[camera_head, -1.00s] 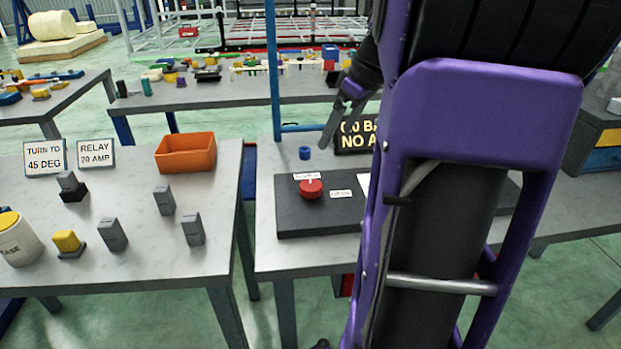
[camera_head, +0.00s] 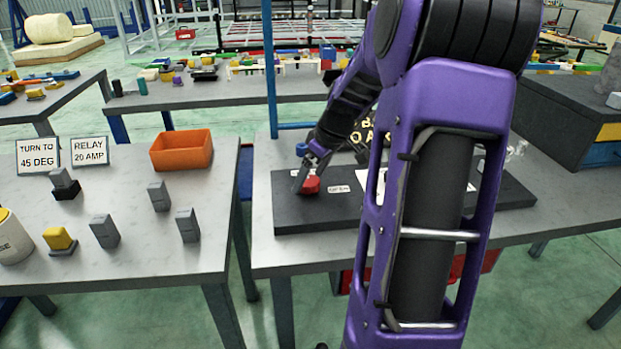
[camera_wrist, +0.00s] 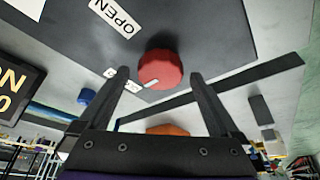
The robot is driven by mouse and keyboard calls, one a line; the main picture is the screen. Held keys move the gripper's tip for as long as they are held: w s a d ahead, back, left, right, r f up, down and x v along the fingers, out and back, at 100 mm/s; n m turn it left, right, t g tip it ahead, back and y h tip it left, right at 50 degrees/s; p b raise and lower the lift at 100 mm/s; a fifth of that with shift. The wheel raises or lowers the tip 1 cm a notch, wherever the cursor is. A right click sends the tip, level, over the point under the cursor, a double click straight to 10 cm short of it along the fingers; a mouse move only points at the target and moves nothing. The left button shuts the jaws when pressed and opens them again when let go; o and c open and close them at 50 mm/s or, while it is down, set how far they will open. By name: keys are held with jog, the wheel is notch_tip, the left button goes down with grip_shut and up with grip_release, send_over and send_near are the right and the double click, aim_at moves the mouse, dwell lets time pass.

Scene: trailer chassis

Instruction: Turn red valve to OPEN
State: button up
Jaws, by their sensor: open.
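The red valve (camera_head: 311,186) is a round knob on a dark board (camera_head: 290,215) on the middle table. In the wrist view the red valve (camera_wrist: 160,69) has a white pointer mark at its lower left edge. A white OPEN label (camera_wrist: 115,17) lies at its upper left, and another small label, partly hidden by a finger, sits near the pointer. My gripper (camera_head: 308,178) is at the valve in the head view, partly covering it. In the wrist view my gripper (camera_wrist: 160,85) is open, with one finger on each side of the valve and gaps visible. Contact cannot be told.
A blue knob (camera_head: 302,149) stands behind the board; it also shows in the wrist view (camera_wrist: 86,97). A black sign with yellow letters (camera_head: 360,135) is behind my arm. An orange bin (camera_head: 181,151) and several grey blocks occupy the left table. A blue post rises behind the board.

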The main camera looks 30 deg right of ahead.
jog(key=shift+f, duration=0.15)
jog(key=c, duration=1.4)
jog(key=shift+o, duration=0.2)
